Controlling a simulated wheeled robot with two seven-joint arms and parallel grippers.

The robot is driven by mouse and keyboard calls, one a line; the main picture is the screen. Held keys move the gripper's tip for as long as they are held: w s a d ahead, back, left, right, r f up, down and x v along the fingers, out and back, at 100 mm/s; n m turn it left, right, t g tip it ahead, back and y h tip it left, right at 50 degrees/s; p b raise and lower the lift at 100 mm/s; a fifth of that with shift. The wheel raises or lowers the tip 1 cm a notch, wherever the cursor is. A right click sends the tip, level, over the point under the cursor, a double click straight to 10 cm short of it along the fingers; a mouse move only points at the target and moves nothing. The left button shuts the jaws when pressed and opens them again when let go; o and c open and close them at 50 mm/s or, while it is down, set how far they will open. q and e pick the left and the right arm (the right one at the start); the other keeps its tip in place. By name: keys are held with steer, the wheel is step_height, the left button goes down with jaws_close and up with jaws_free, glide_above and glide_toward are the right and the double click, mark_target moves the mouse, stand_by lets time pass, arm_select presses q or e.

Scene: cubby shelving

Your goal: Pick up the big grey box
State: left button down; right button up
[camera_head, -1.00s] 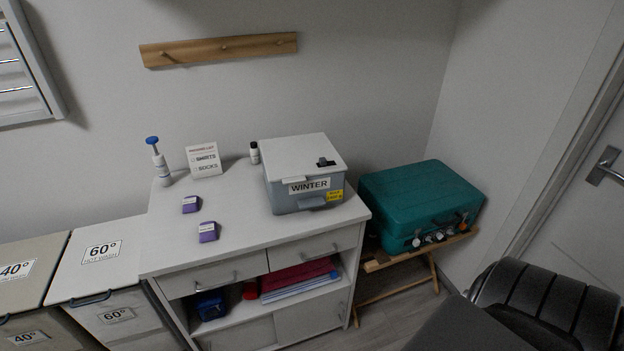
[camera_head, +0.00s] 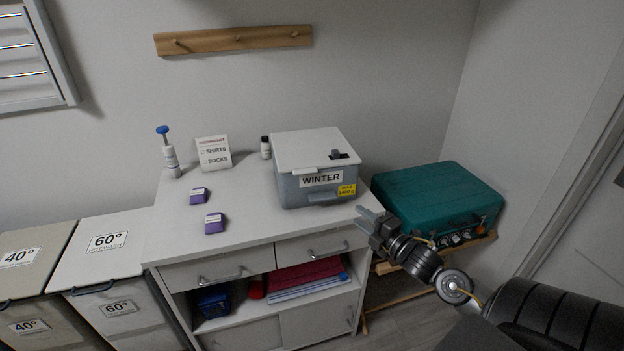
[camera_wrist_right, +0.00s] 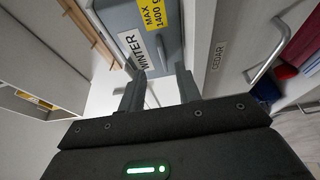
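The big grey box (camera_head: 318,190) stands on top of the white cabinet, near its right end. It has a pale lid, a "WINTER" label, a yellow sticker and a grey front handle (camera_head: 323,197). My right gripper (camera_head: 368,217) is just right of and in front of the box, apart from it, near the cabinet's right edge. In the right wrist view its two fingers (camera_wrist_right: 158,92) are spread with nothing clearly between them, pointing toward the box front (camera_wrist_right: 150,45). My left gripper is not in view.
The white cabinet top (camera_head: 255,228) also holds two purple boxes (camera_head: 214,223), a blue-topped pump bottle (camera_head: 170,158), a sign (camera_head: 213,153) and a small bottle (camera_head: 266,147). A teal suitcase (camera_head: 440,195) on a wooden stand is close to my right arm.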

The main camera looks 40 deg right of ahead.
mark_target(335, 198)
steer(key=w, duration=0.3)
steer(key=w+p, duration=0.1)
steer(key=w, duration=0.3)
steer(key=w+p, duration=0.1)
steer(key=w, duration=0.3)
steer(key=shift+a, duration=0.3)
steer(key=shift+s, duration=0.1)
steer(key=shift+c, duration=0.4)
jaws_close()
stand_by(0.5)
steer(key=shift+r, duration=0.15)
